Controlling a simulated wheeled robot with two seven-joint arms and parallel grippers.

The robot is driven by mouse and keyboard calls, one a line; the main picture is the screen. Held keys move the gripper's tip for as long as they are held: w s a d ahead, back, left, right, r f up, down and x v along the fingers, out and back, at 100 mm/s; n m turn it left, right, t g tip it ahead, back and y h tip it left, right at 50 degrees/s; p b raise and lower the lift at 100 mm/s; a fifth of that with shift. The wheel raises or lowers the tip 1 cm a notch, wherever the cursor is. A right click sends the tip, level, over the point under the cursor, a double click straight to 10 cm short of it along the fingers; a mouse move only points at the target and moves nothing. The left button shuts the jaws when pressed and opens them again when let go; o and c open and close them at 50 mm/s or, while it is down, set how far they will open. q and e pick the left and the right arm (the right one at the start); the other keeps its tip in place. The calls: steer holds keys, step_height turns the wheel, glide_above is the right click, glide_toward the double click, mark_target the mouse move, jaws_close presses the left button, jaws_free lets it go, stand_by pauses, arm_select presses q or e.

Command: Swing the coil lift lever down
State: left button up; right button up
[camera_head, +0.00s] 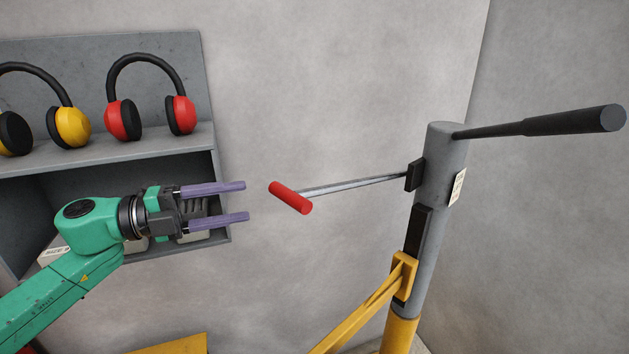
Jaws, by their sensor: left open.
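The lever is a thin metal rod (355,184) with a red crosswise grip (290,197) at its left end. It runs from a black block on the grey post (433,190) and lies nearly level, its red end slightly lower in the picture. My left gripper (247,201) is left of the red grip, its two purple fingers apart and pointing right at it. Nothing is between the fingers, and a gap shows between the fingertips and the grip. My right gripper is not in view.
A black bar (545,123) juts right from the post's top. A yellow arm (362,312) slants down left from the post. A grey shelf (110,148) at left holds red earmuffs (123,118) and yellow earmuffs (70,127). Bare wall is behind the lever.

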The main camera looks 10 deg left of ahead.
mark_target(305, 194)
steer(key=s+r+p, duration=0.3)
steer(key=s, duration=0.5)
arm_select(q)
steer(key=shift+t, duration=0.3)
steer(key=d, duration=0.1)
steer(key=d+r+p, duration=0.1)
steer(key=s+d+r, duration=0.1)
steer(key=d, duration=0.1)
steer(key=shift+d+p, duration=0.1)
steer(key=shift+p, duration=0.2)
steer(key=p+x, duration=0.1)
steer(key=x, duration=0.1)
steer(key=p+x, duration=0.1)
steer(key=shift+w+d+p, duration=0.2)
steer(key=shift+w+p, duration=0.1)
steer(key=shift+w, duration=0.2)
steer(key=shift+p+x, duration=0.75)
steer(key=shift+x, duration=0.2)
steer(key=d, duration=0.2)
steer(key=w+d+p, duration=0.1)
steer(key=shift+w+d+f, duration=0.15)
steer(key=shift+f, duration=0.15)
steer(key=shift+w+d+f, duration=0.1)
steer(key=shift+f, duration=0.15)
steer(key=shift+c, duration=0.2)
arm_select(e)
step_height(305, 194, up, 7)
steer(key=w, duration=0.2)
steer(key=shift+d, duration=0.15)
